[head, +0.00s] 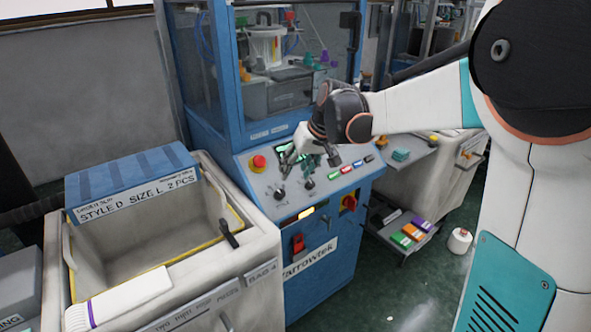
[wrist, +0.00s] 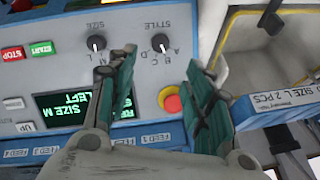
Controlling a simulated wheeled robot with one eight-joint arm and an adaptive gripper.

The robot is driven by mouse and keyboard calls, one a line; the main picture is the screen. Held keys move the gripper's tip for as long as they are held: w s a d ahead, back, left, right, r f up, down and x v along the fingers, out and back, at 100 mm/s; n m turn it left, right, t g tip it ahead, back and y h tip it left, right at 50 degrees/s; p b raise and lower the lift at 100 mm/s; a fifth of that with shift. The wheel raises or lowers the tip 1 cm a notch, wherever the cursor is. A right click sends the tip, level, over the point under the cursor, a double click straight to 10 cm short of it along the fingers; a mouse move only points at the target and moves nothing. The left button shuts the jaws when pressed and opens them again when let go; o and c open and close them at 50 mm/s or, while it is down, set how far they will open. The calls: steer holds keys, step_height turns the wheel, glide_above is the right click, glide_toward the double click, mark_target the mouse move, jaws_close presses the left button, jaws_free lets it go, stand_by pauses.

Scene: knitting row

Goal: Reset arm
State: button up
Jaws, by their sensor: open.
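My gripper (head: 300,158) is in front of the blue knitting machine's control panel (head: 262,180). In the wrist view its two teal-padded fingers (wrist: 166,85) stand apart with nothing between them. Beyond the fingertips are two black knobs, the SIZE knob (wrist: 96,43) and the STYLE knob (wrist: 160,42). A red round button (wrist: 170,101) shows between the fingers, and also at the panel's left in the head view (head: 258,162). The lit display (wrist: 75,112) reads SIZE M and LEFT, partly covered by a finger. I cannot tell the gap to the panel.
A pale bin (head: 258,250) with a blue sign board (head: 130,180) stands at left. A white knitted piece with a purple band (head: 120,300) lies on its front rim. A low rack with coloured boxes (head: 408,238) and a white spool (head: 460,241) are on the floor at right.

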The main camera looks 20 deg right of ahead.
steer(key=shift+s, duration=0.1)
steer(key=s+a+r+t+h, duration=0.1)
steer(key=s+r, duration=0.1)
steer(key=s, duration=0.5)
steer(key=s+a+r, duration=0.2)
steer(key=s+r, duration=0.1)
steer(key=s, duration=0.5)
steer(key=s+f+t+h, duration=0.1)
steer(key=s+f, duration=0.3)
steer(key=s, duration=1)
steer(key=shift+t+h, duration=0.3)
steer(key=shift+h, duration=0.1)
steer(key=shift+s+a+f, duration=0.1)
